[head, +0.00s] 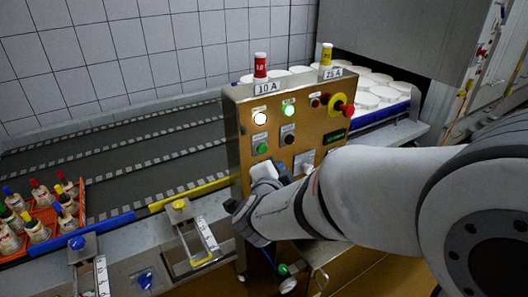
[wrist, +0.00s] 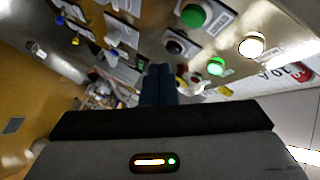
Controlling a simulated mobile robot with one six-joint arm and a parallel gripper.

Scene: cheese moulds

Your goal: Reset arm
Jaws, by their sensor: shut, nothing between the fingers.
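My arm reaches in from the right in the head view, in front of a brass-coloured control panel (head: 240,120). My gripper (wrist: 158,80) shows in the wrist view with its dark fingers together and nothing between them. In the head view my arm's wrist covers the lower part of the panel, and the fingertips are hard to make out. The panel carries a lit white lamp (head: 260,118), a lit green lamp (head: 289,110), a green button (head: 262,149), a black button (head: 288,138) and a red knob on a yellow ring (head: 335,105). I cannot tell whether the fingers touch the panel.
A red fuse (head: 260,66) and a yellow fuse (head: 326,55) stand on the panel top. White round moulds (head: 375,95) lie behind it. An orange crate (head: 80,190) of bottles stands at the left on the conveyor (head: 130,165). Small label stands line the front edge.

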